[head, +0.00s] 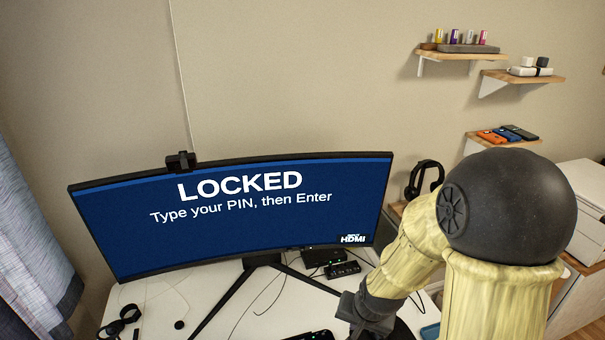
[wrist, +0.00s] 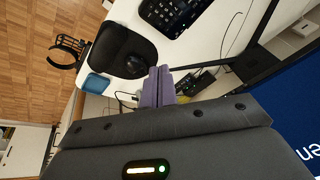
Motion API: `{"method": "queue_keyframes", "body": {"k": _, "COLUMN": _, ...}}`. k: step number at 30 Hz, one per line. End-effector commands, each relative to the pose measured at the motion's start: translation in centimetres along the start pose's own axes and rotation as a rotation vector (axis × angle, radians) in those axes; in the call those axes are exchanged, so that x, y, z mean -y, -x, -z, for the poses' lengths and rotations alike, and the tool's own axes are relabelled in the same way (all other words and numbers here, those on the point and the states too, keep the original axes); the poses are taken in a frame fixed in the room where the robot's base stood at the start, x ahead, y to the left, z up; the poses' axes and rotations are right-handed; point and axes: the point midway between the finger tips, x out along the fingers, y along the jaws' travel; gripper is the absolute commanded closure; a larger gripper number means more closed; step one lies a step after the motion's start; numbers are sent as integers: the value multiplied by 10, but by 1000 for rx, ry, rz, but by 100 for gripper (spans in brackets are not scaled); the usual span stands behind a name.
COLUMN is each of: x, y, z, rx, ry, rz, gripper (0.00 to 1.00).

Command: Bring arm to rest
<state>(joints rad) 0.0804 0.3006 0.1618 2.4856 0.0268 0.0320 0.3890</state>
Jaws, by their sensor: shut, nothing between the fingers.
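My arm (head: 500,230) rises at the right of the head view, bent at a large black joint, and reaches down toward the desk. My gripper shows in the wrist view (wrist: 158,86), its two fingers pressed together with nothing between them. It is over the white desk (head: 150,300), near a black mouse pad (wrist: 121,52) and small black boxes. Its fingertips cannot be made out in the head view, where only the dark wrist part shows low in front of the monitor.
A wide monitor (head: 240,225) reading "LOCKED" stands on the desk. A black keypad or keyboard (wrist: 170,12) and a blue item (wrist: 97,83) lie near the gripper. Headphones (head: 424,178) are behind my arm. Wall shelves (head: 462,55) are at upper right; a curtain (head: 35,210) is at left.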

Motion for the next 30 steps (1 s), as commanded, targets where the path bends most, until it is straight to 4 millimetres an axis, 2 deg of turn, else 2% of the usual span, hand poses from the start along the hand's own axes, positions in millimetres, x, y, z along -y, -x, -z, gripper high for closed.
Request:
{"method": "queue_keyframes", "body": {"k": 1, "x": -6, "y": 16, "z": -3, "rx": -1, "ry": 57, "rz": -17, "gripper": 100}}
{"method": "queue_keyframes", "body": {"k": 6, "x": -28, "y": 59, "z": -21, "rx": 39, "ry": 243, "rz": -67, "gripper": 100}}
{"method": "queue_keyframes", "body": {"k": 10, "x": -39, "y": 78, "z": -32, "rx": 67, "ry": 331, "rz": -82, "gripper": 100}}
{"method": "queue_keyframes", "body": {"k": 14, "x": -42, "y": 84, "z": -37, "rx": 80, "ry": 360, "rz": -86, "gripper": 100}}
{"method": "queue_keyframes", "body": {"k": 30, "x": -42, "y": 83, "z": -36, "rx": 79, "ry": 357, "rz": -86, "gripper": 100}}
